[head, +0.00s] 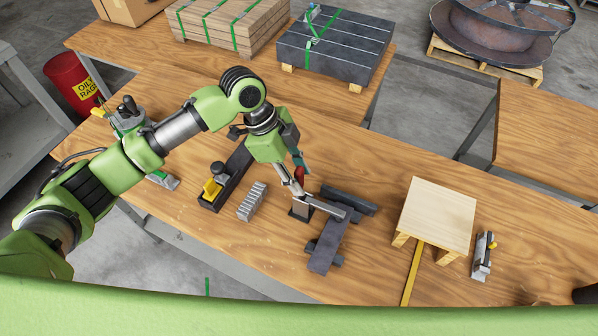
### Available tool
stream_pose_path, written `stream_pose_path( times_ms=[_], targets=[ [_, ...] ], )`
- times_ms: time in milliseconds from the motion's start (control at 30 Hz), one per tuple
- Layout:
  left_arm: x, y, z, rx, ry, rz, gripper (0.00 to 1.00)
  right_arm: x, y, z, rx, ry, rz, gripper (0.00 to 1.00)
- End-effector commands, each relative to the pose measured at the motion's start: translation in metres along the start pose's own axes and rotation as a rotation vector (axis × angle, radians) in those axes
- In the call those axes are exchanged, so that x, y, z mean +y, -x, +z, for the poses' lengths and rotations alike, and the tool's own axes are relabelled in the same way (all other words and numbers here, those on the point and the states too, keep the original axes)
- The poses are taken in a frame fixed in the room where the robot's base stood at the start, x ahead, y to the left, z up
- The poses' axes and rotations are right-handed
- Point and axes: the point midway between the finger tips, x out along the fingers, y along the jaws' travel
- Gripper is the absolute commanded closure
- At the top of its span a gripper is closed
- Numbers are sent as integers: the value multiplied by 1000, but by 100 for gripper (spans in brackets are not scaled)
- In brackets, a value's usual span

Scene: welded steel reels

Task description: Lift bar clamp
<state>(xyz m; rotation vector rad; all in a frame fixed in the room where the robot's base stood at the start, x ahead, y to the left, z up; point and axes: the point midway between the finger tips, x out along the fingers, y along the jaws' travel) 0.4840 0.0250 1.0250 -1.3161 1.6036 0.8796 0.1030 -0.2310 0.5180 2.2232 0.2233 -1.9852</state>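What looks like the bar clamp lies at the middle of the wooden bench, with a long grey steel bar (322,207) and a small red part near my fingers. Its bar rests by dark steel pieces (332,240). My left gripper (297,188) reaches down from the upper left, with its fingertips at the clamp's left end. The fingers overlap the clamp in this view, so whether they are closed on it or only beside it cannot be told. Part of the clamp is hidden by the gripper. My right gripper is not in view.
A hand plane (226,182) and a ribbed grey block (252,202) lie left of the gripper. A small wooden stand (438,213) and a grey tool with a yellow knob (482,256) are to the right. Strapped stacks (335,52) stand on the bench behind.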

Motion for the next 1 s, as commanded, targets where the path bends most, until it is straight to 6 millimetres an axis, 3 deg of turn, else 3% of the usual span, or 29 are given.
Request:
stream_pose_path(
  times_ms=[333, 367, 467, 500, 1000],
  targets=[
    [0, -6, 0, 0, -1, 0, 67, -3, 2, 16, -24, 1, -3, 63],
    [0, -6, 0, 0, -1, 0, 70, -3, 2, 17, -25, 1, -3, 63],
    [0, -5, 0, 0, -1, 0, 96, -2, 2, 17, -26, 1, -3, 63],
    [0, -5, 0, 0, -1, 0, 100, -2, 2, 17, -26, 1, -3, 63],
    [-2, -4, 11, 102, 13, 18, 100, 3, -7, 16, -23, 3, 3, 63]
  ],
)
